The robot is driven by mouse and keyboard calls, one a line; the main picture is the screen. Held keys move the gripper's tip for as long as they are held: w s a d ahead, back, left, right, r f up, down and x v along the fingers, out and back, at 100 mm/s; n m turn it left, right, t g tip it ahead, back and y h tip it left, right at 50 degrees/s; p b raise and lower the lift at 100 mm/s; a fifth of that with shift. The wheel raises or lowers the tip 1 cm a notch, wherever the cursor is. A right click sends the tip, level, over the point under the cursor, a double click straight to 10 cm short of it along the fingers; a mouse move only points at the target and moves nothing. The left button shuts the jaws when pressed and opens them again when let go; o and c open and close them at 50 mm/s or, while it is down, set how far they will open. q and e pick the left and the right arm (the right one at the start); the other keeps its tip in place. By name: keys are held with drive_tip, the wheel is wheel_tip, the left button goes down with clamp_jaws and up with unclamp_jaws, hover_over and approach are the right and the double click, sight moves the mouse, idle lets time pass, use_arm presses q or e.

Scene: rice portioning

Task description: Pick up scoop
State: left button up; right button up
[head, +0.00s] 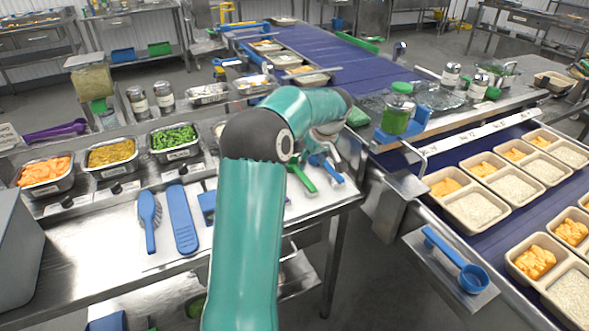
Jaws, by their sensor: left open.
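A blue scoop (470,277) with a long handle and a round cup lies on a small metal shelf at the lower right, beside the conveyor. My left arm rises through the middle of the view and bends right. My left gripper (328,160) is open at the right end of the steel table, over a green-handled utensil (303,178) and a blue utensil (328,170). The arm partly hides this area, so I cannot tell whether the gripper touches them. The blue scoop is well apart from it, lower and to the right. My right gripper does not show.
Purple scoops (55,132) lie at the far left. A blue brush (149,220) and a blue flat tool (182,218) lie on a white board. Food pans (112,170) line the table. Filled trays (472,208) stand on the right conveyor. A green-filled container (396,120) stands behind.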

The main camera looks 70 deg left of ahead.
sight(304, 177)
use_arm(q)
drive_tip(key=x, duration=0.3)
drive_tip(key=shift+a+f, duration=0.1)
drive_tip(key=shift+f, duration=0.2)
drive_tip(key=shift+s+p+x, duration=0.15)
drive_tip(key=shift+p+x, duration=0.35)
drive_tip(key=shift+x, duration=0.8)
drive_tip(key=shift+s+p+x, duration=0.1)
drive_tip(key=shift+p+x, duration=0.35)
drive_tip(key=shift+x, duration=0.85)
clamp_jaws()
